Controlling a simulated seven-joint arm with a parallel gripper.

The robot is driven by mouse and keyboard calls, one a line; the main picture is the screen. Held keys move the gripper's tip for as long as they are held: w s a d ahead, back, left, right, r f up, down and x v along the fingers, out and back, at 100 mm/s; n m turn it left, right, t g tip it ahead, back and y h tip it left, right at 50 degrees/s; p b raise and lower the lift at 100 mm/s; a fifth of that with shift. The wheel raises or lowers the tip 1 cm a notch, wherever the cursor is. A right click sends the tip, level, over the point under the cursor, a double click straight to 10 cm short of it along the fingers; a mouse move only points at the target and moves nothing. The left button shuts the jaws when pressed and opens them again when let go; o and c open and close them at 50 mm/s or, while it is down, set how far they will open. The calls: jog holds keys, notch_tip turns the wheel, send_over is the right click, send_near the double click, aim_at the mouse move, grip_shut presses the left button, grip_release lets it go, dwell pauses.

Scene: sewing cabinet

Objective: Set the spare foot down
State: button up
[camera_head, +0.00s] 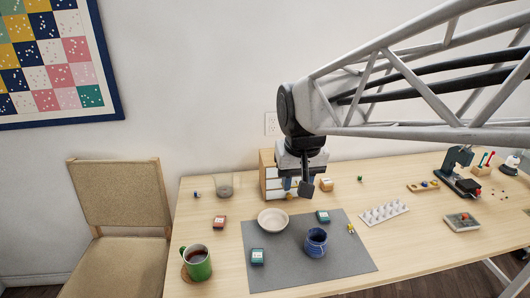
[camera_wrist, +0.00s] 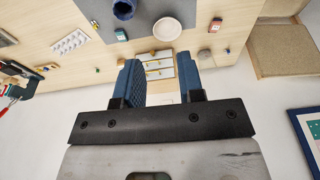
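My gripper (camera_head: 297,186) hangs in front of the small wooden drawer cabinet (camera_head: 265,163) at the back of the table. In the wrist view its two blue fingers (camera_wrist: 161,85) stand apart. I see nothing held between them; the cabinet's pale drawer fronts (camera_wrist: 159,70) show beyond the gap. I cannot make out the spare foot for certain. A small yellow and dark item (camera_head: 351,229) lies at the right side of the grey mat (camera_head: 272,278), too small to identify. My gripper hides part of the cabinet front.
A green mug (camera_head: 196,262) stands at left, a white peg tray (camera_head: 384,212) at right. The mat's front is clear.

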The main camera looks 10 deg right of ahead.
jog(key=s+d+f, duration=0.1)
jog(key=s, duration=0.6)
jog(key=s+d+f, duration=0.2)
jog(key=s, duration=0.5)
jog(key=shift+f, duration=0.3)
